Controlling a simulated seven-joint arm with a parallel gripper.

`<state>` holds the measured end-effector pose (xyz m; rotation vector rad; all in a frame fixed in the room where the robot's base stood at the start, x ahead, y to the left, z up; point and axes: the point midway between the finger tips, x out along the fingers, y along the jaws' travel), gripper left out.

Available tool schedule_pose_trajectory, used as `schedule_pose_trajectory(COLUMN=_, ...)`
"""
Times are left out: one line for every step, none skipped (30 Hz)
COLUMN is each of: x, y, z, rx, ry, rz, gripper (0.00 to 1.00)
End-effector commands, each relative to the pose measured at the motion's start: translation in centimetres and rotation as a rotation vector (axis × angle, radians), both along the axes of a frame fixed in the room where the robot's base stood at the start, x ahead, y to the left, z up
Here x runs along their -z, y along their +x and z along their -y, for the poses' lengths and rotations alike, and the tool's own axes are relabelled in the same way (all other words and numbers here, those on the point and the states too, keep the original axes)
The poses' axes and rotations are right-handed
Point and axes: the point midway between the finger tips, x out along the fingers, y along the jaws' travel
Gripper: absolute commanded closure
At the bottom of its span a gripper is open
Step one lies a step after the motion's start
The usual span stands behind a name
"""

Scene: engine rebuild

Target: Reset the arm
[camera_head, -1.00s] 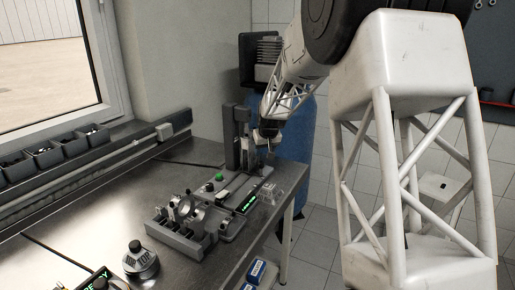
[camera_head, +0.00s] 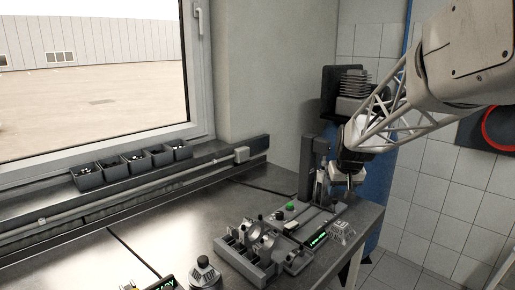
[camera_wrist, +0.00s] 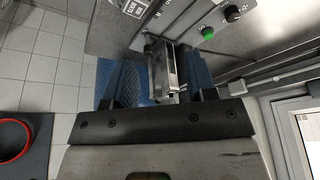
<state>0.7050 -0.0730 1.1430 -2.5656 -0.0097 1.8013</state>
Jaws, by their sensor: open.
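My gripper (camera_head: 348,187) hangs at the far right end of the metal workbench (camera_head: 170,225), close beside a dark upright post (camera_head: 307,170). In the wrist view its dark fingers stand apart (camera_wrist: 158,78). A grey metal piece (camera_wrist: 166,72) shows between them; I cannot tell whether it is touched. Below and left of the gripper, a grey fixture (camera_head: 250,250) holds ring-shaped parts on the bench. A station with a green button (camera_head: 290,206) and a lit green display (camera_head: 317,239) lies between fixture and gripper. The green button also shows in the wrist view (camera_wrist: 208,33).
Several dark bins (camera_head: 137,162) line the window ledge. A round dark part (camera_head: 204,272) stands at the front of the bench. A small clear box (camera_head: 342,231) sits near the right edge. The middle of the bench is clear.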

Motion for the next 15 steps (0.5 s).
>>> schedule_pose_trajectory(x=-0.6, y=-1.5, z=-0.5, rx=-0.002, ry=-0.001, rz=-0.002, gripper=0.48)
schedule_pose_trajectory(x=-0.7, y=-2.3, z=-0.7, rx=-0.001, ry=0.001, rz=-0.005, gripper=0.48)
schedule_pose_trajectory(x=-1.1, y=-3.3, z=-1.0, rx=-0.001, ry=0.001, rz=-0.008, gripper=0.48)
schedule_pose_trajectory(x=-1.2, y=-4.2, z=-1.2, rx=0.000, ry=0.000, rz=-0.011, gripper=0.48)
schedule_pose_trajectory(x=-1.4, y=-4.9, z=-1.4, rx=0.000, ry=0.000, rz=-0.013, gripper=0.48)
schedule_pose_trajectory(x=-1.7, y=-6.1, z=-1.7, rx=0.000, ry=0.000, rz=-0.016, gripper=0.48)
schedule_pose_trajectory(x=-1.8, y=-6.9, z=-1.9, rx=0.000, ry=0.000, rz=-0.019, gripper=0.48)
schedule_pose_trajectory(x=-2.0, y=-7.7, z=-2.1, rx=0.000, ry=0.000, rz=-0.021, gripper=0.48)
schedule_pose_trajectory(x=-2.2, y=-8.8, z=-2.4, rx=0.001, ry=0.000, rz=-0.024, gripper=0.48)
schedule_pose_trajectory(x=-2.4, y=-9.6, z=-2.6, rx=0.001, ry=0.000, rz=-0.025, gripper=0.48)
schedule_pose_trajectory(x=-2.5, y=-10.4, z=-2.8, rx=0.002, ry=0.001, rz=-0.028, gripper=0.48)
schedule_pose_trajectory(x=-2.6, y=-11.5, z=-3.0, rx=0.002, ry=0.001, rz=-0.032, gripper=0.48)
schedule_pose_trajectory(x=-2.7, y=-12.3, z=-3.2, rx=0.002, ry=0.001, rz=-0.034, gripper=0.48)
schedule_pose_trajectory(x=-2.7, y=-13.2, z=-3.4, rx=0.002, ry=0.001, rz=-0.037, gripper=0.48)
schedule_pose_trajectory(x=-2.9, y=-14.2, z=-3.6, rx=0.002, ry=0.001, rz=-0.039, gripper=0.48)
